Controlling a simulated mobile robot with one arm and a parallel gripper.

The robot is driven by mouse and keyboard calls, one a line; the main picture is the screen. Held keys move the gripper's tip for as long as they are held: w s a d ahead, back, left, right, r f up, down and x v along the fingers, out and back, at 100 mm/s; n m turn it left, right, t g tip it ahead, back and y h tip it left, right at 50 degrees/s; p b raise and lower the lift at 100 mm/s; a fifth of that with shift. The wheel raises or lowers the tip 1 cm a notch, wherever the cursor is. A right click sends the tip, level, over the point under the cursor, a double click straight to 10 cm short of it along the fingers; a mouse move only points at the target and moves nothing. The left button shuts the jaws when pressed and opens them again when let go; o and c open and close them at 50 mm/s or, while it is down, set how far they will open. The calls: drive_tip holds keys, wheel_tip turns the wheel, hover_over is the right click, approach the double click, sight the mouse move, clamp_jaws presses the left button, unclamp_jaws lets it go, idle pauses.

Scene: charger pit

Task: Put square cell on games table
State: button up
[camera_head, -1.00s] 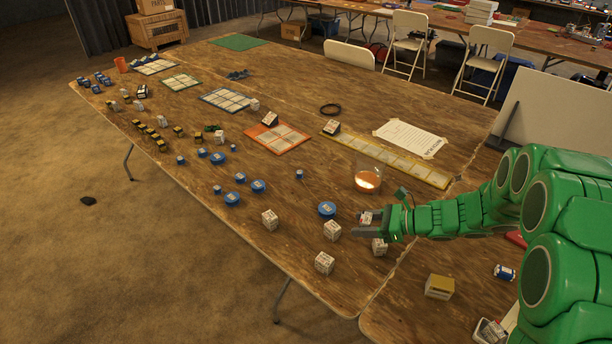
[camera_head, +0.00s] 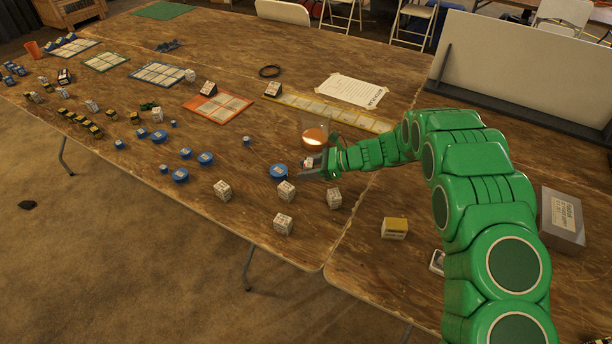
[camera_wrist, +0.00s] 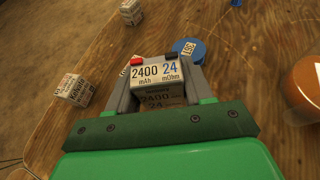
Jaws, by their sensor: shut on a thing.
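My gripper (camera_head: 314,175) is shut on a white boxy cell (camera_head: 308,161). In the wrist view the cell (camera_wrist: 155,72) shows "2400 mAh 24 mOhm" on its face and red and black terminals, and sits between both fingers. The gripper is over the wooden table (camera_head: 350,228), beside a glass with orange contents (camera_head: 314,137). A blue round cell (camera_head: 279,171) lies just left of the gripper. Which table is the games table, I cannot tell.
Several white cubes (camera_head: 284,223) stand near the front edge. Coloured grid mats (camera_head: 218,104) and small cells fill the left. Bare wood lies between the cubes and the yellow box.

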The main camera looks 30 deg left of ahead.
sight(306, 182)
drive_tip(key=shift+w+a+f, duration=0.35)
drive_tip(key=shift+w+f, duration=0.05)
drive_tip(key=shift+f, duration=0.2)
drive_tip(key=shift+w+a+f, duration=0.3)
drive_tip(key=shift+w+f, duration=0.05)
drive_tip(key=shift+f, duration=0.25)
drive_tip(key=shift+w+a+f, duration=0.35)
drive_tip(key=shift+w+f, duration=0.05)
drive_tip(key=shift+f, duration=1.65)
drive_tip(key=shift+f, duration=0.1)
drive_tip(key=o, duration=1.1)
drive_tip(key=shift+o, duration=0.2)
drive_tip(key=shift+w+d+r, duration=0.1)
drive_tip(key=shift+d+r, duration=0.1)
drive_tip(key=v, duration=1.1)
drive_tip(key=shift+d, duration=0.2)
drive_tip(key=shift+w, duration=0.1)
